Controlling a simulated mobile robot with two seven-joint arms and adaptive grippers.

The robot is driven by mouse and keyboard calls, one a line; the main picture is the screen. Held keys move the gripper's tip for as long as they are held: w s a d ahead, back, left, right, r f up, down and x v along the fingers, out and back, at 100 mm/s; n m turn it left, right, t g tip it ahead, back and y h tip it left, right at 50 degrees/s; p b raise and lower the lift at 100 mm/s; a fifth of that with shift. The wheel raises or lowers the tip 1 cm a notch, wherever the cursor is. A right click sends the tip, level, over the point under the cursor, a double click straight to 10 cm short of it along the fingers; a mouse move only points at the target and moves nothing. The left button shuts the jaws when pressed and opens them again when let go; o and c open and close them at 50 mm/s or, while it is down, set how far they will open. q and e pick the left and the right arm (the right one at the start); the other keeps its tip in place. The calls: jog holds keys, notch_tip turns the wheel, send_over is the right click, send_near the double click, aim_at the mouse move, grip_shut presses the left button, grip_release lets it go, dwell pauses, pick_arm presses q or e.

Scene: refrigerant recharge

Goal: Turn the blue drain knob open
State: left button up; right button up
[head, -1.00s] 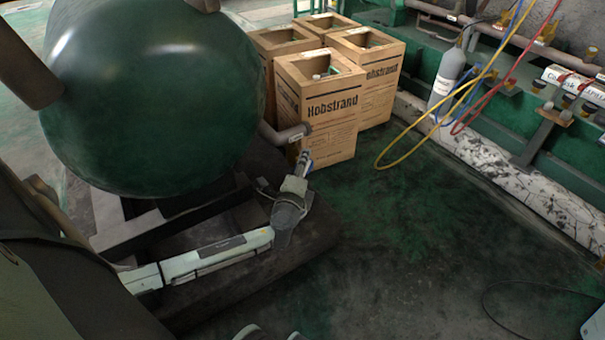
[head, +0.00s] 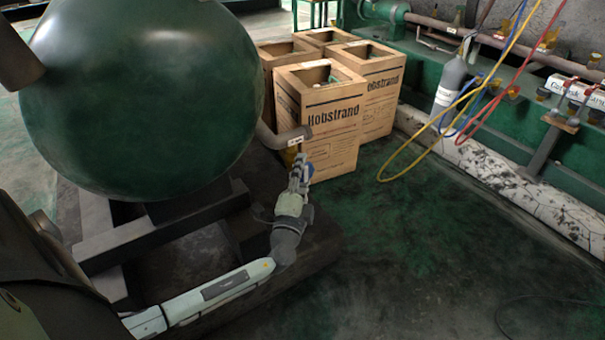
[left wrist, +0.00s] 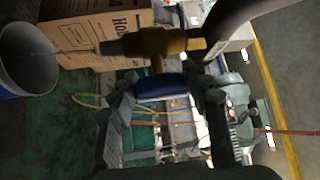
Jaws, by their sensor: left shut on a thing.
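The blue drain knob (left wrist: 162,87) sits below a brass valve body (left wrist: 160,43) in the left wrist view. My left gripper (left wrist: 164,80) has one finger on each side of the knob and is shut on it. In the head view my left gripper (head: 299,172) is at the end of the drain pipe (head: 285,138), beneath the large green tank (head: 140,95). A bit of blue shows beside its fingers there, and the fingers hide most of the valve. My right gripper is not in view.
Several cardboard boxes (head: 322,110) stand just behind the valve. Yellow and red hoses hang at the right near a grey cylinder (head: 449,90). An open bucket (left wrist: 27,58) shows in the left wrist view. The floor (head: 400,240) right of my gripper is mostly clear.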

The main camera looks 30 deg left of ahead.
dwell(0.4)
pick_arm(q)
jog(key=o, duration=1.2)
jog(key=shift+c, duration=0.2)
jog(key=v, duration=0.7)
jog(key=shift+s, duration=0.2)
jog(key=shift+f, duration=0.15)
